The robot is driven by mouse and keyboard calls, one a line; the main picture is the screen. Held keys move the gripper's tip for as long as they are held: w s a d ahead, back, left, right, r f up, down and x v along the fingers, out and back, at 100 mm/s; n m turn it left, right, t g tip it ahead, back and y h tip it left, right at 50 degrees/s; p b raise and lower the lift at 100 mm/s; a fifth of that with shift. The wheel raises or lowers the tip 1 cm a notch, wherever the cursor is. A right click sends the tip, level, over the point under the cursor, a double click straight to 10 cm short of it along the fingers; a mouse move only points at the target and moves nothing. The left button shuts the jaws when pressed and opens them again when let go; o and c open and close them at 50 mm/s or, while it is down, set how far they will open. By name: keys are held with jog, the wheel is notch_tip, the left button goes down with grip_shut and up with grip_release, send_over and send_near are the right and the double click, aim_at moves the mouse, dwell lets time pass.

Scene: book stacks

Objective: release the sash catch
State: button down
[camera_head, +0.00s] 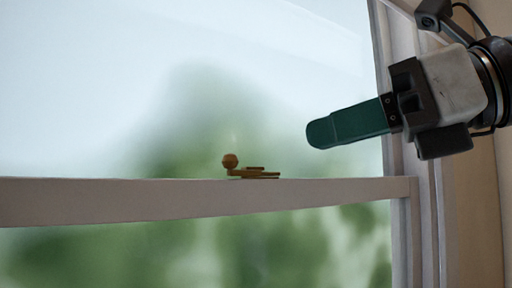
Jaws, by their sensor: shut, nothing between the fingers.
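The sash catch (254,173) is a small brass-coloured piece with a flat base and a round knob (230,160) at its left end. It sits on top of the pale horizontal sash rail (130,200). My gripper (313,134) comes in from the right, its green fingers pressed together and pointing left. It is shut and empty, above and to the right of the catch, apart from it.
The window glass (90,80) fills the space above and below the rail, with blurred greenery behind. The window frame's upright (400,225) stands at the right, beneath and behind my gripper. The space around the catch is clear.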

aim_at(236, 159)
jog(key=p+x, duration=0.2)
jog(key=x, duration=0.7)
jog(key=shift+w+a, duration=0.1)
jog(key=shift+a, duration=0.05)
jog(key=shift+a, duration=0.1)
